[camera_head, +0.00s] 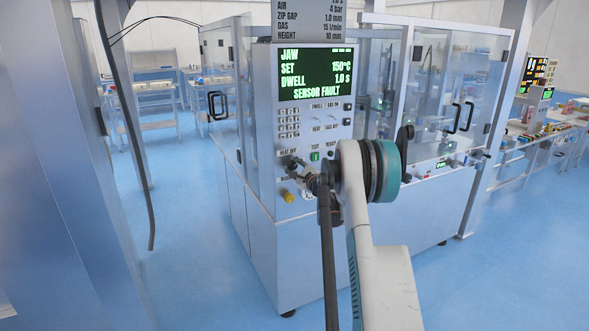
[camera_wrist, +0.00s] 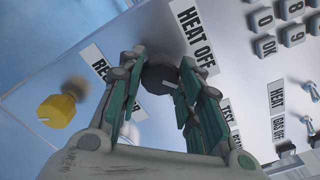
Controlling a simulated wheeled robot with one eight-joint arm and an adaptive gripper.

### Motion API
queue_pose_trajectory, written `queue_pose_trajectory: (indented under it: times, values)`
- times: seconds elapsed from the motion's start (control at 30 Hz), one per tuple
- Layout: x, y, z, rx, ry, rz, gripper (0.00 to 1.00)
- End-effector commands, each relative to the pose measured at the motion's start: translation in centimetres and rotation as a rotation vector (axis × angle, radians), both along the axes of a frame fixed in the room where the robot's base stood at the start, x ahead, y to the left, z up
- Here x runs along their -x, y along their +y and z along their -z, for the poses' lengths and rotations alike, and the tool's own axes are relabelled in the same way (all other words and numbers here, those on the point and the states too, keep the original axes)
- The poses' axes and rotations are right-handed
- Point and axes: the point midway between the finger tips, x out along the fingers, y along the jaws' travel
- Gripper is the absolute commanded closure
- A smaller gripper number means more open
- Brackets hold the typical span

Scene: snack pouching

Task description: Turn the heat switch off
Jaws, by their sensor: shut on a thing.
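The heat switch is a dark round knob (camera_wrist: 158,72) with a pale mark on its rim, beside the HEAT OFF label (camera_wrist: 194,38) in the wrist view. My gripper (camera_wrist: 162,78) has its two teal-lined fingers on either side of the knob and is shut on it. The fingers hide part of the knob's sides. In the head view my gripper (camera_head: 297,167) reaches the lower left of the machine's control panel (camera_head: 266,120), just below the HEAT OFF label, and mostly covers the knob there.
A yellow knob (camera_wrist: 57,110) is left of my fingers in the wrist view. A keypad (camera_wrist: 283,25) and small toggle switches (camera_wrist: 312,91) are to the right. The panel's display (camera_head: 315,74) reads JAW SET 150°C, DWELL 1.0 s, SENSOR FAULT. Blue floor (camera_head: 190,230) is clear left of the machine.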

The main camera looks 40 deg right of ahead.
Motion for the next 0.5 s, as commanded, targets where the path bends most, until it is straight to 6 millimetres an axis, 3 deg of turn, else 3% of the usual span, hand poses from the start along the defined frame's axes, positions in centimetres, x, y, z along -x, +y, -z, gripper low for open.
queue_pose_trajectory:
  times: [0.5]
  values:
    - [-0.01, 0.08, -0.03, 0.473, 0.114, -0.002, 0.91]
